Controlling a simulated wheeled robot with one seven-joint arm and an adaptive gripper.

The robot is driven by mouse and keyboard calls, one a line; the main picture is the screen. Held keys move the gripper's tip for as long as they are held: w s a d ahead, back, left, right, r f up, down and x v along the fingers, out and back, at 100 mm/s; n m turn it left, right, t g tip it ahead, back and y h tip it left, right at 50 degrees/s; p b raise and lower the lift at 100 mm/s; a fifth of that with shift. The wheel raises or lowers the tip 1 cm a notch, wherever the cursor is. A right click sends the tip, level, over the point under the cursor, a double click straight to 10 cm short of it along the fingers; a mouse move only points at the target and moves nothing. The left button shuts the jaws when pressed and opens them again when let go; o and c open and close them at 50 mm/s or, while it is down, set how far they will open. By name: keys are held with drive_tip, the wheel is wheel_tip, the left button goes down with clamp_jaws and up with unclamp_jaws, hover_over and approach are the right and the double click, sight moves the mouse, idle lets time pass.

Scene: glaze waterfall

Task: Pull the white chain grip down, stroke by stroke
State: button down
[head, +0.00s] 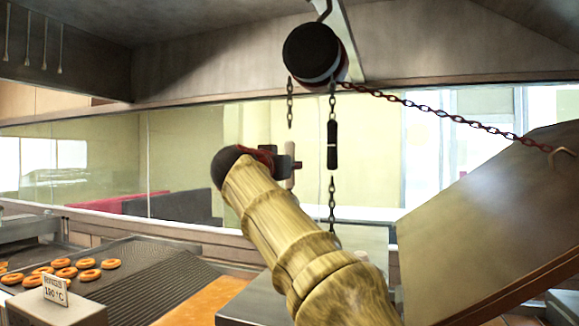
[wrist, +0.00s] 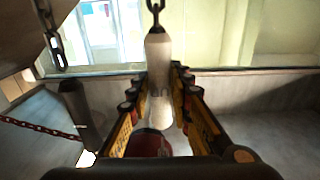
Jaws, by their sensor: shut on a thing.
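The white chain grip (wrist: 158,58) hangs upright from a chain in the wrist view. It sits between the two fingers of my gripper (wrist: 160,110), which is shut on it around its lower part. A black chain grip (head: 332,145) hangs on the other chain to the right, apart from my gripper. It also shows in the wrist view (wrist: 74,108) at left.
The round chain hoist (head: 312,53) hangs above. A red chain (head: 440,112) runs from it to a tilted metal panel (head: 490,215) at right. A glass pane stands behind.

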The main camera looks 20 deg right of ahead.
wheel_tip(320, 180, down, 4)
drive_tip(key=b, duration=0.2)
drive_tip(key=shift+w+b, duration=0.15)
drive_tip(key=shift+b, duration=0.2)
wheel_tip(320, 180, up, 9)
drive_tip(key=p, duration=0.6)
drive_tip(key=shift+f+p, duration=0.1)
drive_tip(key=shift+p, duration=0.3)
drive_tip(key=c, duration=1.5)
unclamp_jaws()
drive_tip(key=shift+f, duration=0.1)
drive_tip(key=shift+o, duration=0.2)
drive_tip(key=b+v, duration=0.2)
drive_tip(key=v, duration=0.2)
drive_tip(key=shift+f+b, duration=0.1)
drive_tip(key=shift+b, duration=0.25)
drive_tip(key=b, duration=0.2)
approach(287, 147)
drive_tip(key=shift+x, duration=1.2)
drive_tip(key=shift+d, duration=0.1)
